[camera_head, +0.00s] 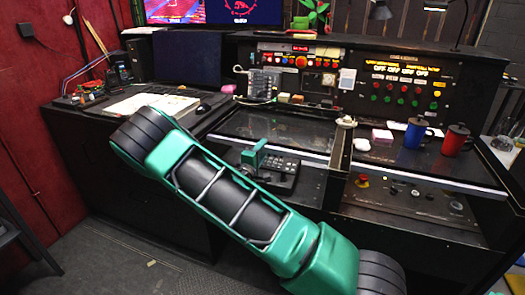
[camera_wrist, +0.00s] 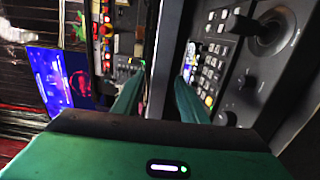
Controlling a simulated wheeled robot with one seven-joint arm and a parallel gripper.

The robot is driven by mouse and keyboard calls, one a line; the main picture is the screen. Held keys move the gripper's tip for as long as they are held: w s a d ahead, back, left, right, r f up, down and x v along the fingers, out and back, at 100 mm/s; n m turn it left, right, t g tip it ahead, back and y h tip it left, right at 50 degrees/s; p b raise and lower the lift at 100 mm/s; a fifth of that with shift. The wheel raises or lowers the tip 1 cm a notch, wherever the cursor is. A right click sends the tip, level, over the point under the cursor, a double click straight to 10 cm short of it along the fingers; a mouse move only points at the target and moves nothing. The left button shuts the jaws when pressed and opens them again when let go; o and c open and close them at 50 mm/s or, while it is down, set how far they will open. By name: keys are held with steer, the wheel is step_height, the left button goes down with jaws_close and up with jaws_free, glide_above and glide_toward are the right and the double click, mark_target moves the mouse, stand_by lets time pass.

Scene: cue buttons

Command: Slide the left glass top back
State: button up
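The left glass top (camera_head: 285,127) is a dark, glossy panel with a pale front rim, set in the left bay of the console in the head view. A keypad panel (camera_head: 283,172) lies uncovered in front of that rim. My gripper (camera_head: 257,150) is over this bay, close to the rim; whether it touches the rim is unclear. In the wrist view my gripper (camera_wrist: 160,92) has its two green fingers apart, with a dark strip and pale edge between them. The keypad (camera_wrist: 212,68) and a joystick (camera_wrist: 268,38) show to the right of the fingers. My arm hides part of the bay's front.
A divider (camera_head: 339,150) separates the bays. Upright button panels (camera_head: 403,85) stand behind. An open book (camera_head: 150,104) lies on the left desk.

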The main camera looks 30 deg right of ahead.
steer(key=shift+w+d, duration=0.45)
steer(key=shift+d, duration=0.15)
steer(key=shift+c, duration=0.6)
jaws_close()
steer(key=shift+w, duration=0.1)
